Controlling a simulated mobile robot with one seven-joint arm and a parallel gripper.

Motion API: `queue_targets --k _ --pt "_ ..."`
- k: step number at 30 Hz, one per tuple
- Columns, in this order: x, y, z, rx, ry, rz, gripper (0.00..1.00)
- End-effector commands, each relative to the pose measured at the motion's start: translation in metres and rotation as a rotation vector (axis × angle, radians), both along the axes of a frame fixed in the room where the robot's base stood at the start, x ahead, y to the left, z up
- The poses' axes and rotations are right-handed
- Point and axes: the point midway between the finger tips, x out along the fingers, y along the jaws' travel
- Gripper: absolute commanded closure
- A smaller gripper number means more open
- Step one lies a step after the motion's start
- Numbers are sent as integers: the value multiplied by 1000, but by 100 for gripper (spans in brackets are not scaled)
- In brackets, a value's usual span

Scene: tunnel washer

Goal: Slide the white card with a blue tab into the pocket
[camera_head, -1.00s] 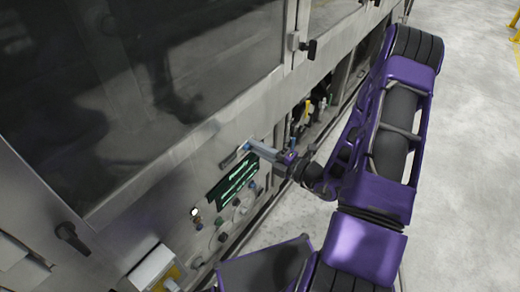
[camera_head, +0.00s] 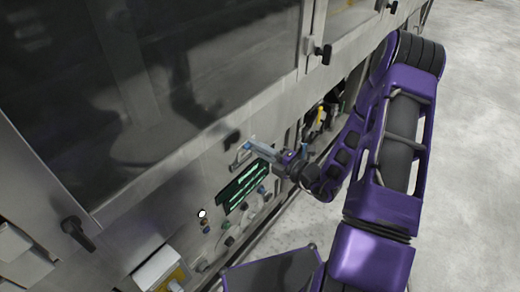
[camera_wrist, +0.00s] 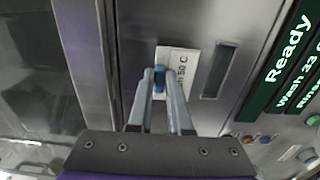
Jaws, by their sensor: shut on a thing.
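My gripper (camera_wrist: 161,78) is shut on the blue tab (camera_wrist: 159,76) of the white card (camera_wrist: 182,62) in the wrist view. The card shows printed text ending in "50 C" and faces the steel panel. Just right of the card is a dark upright slot in a metal frame, the pocket (camera_wrist: 217,72). The card looks apart from the slot, beside it. In the head view my gripper (camera_head: 250,145) is at the panel near the upper left of the green display, and the pocket (camera_head: 238,158) shows next to it. The card is too small to make out there.
A green-lit display (camera_wrist: 290,55) reading "Ready" is right of the pocket. Buttons and knobs (camera_head: 228,240) sit below it on the panel. A door handle (camera_head: 77,232) juts out at the left. Open floor (camera_head: 465,150) lies to the right.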

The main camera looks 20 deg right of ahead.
Motion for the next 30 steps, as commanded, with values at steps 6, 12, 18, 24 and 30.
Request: queue_targets --k 6,12,18,24,30 --pt "7 6 -3 0 0 2 100" --pt "13 10 -5 -1 1 2 100" --pt "20 15 -7 0 0 2 100" --pt "22 17 -13 0 0 1 100" --pt "22 17 -21 -1 1 1 100"
